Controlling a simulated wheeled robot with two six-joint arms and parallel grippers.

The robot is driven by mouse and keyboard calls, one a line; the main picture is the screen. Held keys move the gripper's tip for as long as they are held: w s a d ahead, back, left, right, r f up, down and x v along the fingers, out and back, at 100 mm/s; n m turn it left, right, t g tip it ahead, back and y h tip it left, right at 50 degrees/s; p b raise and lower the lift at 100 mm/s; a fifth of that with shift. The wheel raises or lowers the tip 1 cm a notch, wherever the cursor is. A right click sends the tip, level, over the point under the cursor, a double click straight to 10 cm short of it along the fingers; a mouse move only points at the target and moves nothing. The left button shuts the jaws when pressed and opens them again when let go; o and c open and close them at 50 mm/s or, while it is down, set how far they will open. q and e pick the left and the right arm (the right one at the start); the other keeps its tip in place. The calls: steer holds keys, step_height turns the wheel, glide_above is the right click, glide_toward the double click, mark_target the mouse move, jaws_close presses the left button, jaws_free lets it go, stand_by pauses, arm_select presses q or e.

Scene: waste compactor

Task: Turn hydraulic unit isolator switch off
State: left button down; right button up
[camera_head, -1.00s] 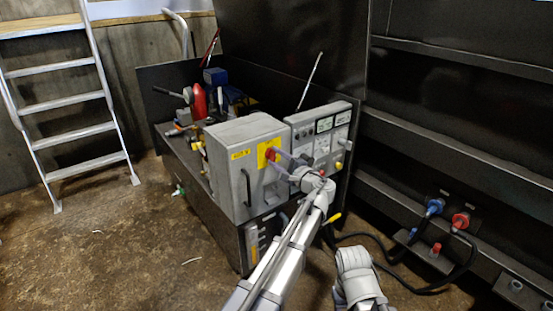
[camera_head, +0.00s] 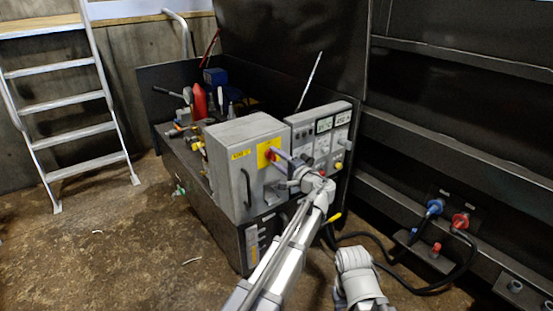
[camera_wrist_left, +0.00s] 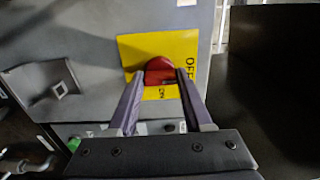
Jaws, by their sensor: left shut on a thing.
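The isolator switch is a red knob (camera_wrist_left: 160,70) on a yellow plate (camera_wrist_left: 128,48) marked OFF and ON. It is on the side of a grey cabinet (camera_head: 233,153), where the yellow plate also shows in the head view (camera_head: 263,156). My left gripper (camera_wrist_left: 158,76) is shut on the red knob, one finger on each side of it. In the head view the left gripper (camera_head: 274,154) reaches the knob from the right and hides part of it. My right arm shows at the lower right, but its gripper is out of view.
A panel with gauges and buttons (camera_head: 322,140) stands right behind my left wrist. A metal ladder (camera_head: 75,128) is at the left. Red and blue connectors (camera_head: 460,221) with black cables are at the right. The floor at the left front is mostly clear.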

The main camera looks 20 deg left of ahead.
arm_select(q)
steer(key=shift+c, duration=1.6)
jaws_free()
steer(key=v, duration=0.8)
steer(key=shift+a, duration=0.1)
